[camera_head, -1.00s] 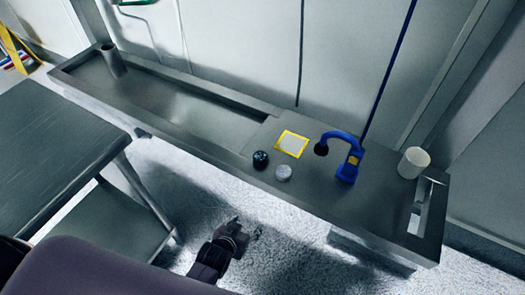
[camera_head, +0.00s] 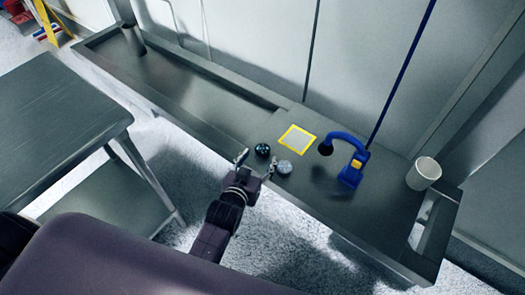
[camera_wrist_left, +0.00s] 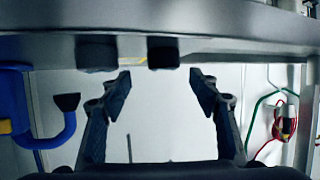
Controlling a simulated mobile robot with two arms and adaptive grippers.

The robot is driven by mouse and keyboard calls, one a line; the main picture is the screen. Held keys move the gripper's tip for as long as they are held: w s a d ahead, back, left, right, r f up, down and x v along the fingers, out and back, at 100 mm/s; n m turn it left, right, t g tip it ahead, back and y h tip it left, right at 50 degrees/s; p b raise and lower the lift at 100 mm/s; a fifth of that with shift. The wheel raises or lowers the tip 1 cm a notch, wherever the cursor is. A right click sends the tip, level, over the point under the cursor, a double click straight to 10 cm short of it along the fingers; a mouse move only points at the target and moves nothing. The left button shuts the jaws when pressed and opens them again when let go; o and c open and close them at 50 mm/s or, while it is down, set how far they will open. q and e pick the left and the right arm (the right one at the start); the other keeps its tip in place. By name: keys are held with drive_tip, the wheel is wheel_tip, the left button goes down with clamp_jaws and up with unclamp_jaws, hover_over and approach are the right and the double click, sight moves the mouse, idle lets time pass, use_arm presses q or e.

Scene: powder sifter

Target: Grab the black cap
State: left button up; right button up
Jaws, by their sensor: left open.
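The black cap (camera_head: 262,150) sits on the grey bench, beside a pale grey cap (camera_head: 284,167). My left gripper (camera_head: 256,161) is open at the bench's front edge, its fingertips close to the black cap, one on each side of it in the picture. In the left wrist view, which looks upside down, the black cap (camera_wrist_left: 163,52) is dark and lines up with the gap between the open fingers (camera_wrist_left: 160,77). The other cap (camera_wrist_left: 97,53) is left of that gap. I cannot tell whether a finger touches either cap. My right gripper is not in view.
A yellow-framed square (camera_head: 297,139) lies behind the caps. A blue curved-arm device (camera_head: 352,172) and a white cup (camera_head: 423,173) stand to the right. The bench has a raised rim and a long sunken basin (camera_head: 185,95) at left. A dark table (camera_head: 55,125) is at the left.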

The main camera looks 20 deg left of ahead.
sight(262, 151)
use_arm(q)
drive_tip(key=x, duration=0.6)
drive_tip(key=shift+w+a+f, duration=0.2)
drive_tip(key=shift+a+f, duration=0.1)
drive_tip(key=c, duration=1.2)
drive_tip(key=shift+o, duration=0.2)
drive_tip(key=shift+r, duration=0.1)
